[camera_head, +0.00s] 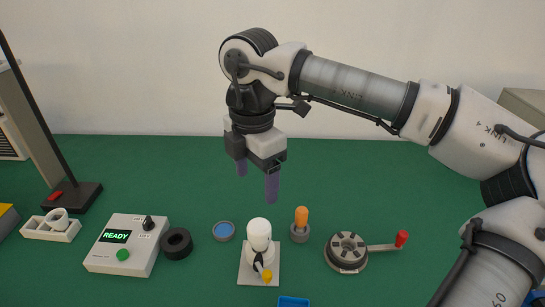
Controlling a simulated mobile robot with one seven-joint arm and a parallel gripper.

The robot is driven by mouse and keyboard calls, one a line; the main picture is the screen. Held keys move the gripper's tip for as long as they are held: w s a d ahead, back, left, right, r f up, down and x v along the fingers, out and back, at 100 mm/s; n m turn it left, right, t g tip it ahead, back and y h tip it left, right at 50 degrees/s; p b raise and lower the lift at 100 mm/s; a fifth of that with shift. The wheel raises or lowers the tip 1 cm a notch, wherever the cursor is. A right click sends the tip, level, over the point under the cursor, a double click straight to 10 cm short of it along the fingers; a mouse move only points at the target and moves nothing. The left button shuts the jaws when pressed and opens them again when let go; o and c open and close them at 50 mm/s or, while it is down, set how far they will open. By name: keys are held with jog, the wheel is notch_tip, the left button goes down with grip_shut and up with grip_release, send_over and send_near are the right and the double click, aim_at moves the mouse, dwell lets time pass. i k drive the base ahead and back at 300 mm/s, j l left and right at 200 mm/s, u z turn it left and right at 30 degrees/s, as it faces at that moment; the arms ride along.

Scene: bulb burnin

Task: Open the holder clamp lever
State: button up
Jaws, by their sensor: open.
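The holder stands on a pale square plate (246,276) in the lower middle of the table. A white rounded piece (259,231) stands upright on it. A small dark lever with a yellow knob (266,275) is at its front, angled down toward the viewer. I cannot tell the lever's exact clamp state. My gripper (257,186) points down with its two purple fingers apart and empty. It hangs above and behind the holder, touching nothing.
A box reading READY (130,258), a black ring (177,243) and a blue-topped dish (223,231) are left. An orange-handled piece (301,218) and a round fixture with a red-knobbed arm (347,252) are right. A blue tray (293,302) is at the front. The green table's back is clear.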

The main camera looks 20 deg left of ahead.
aim_at(258, 265)
jog(key=k, duration=1.5)
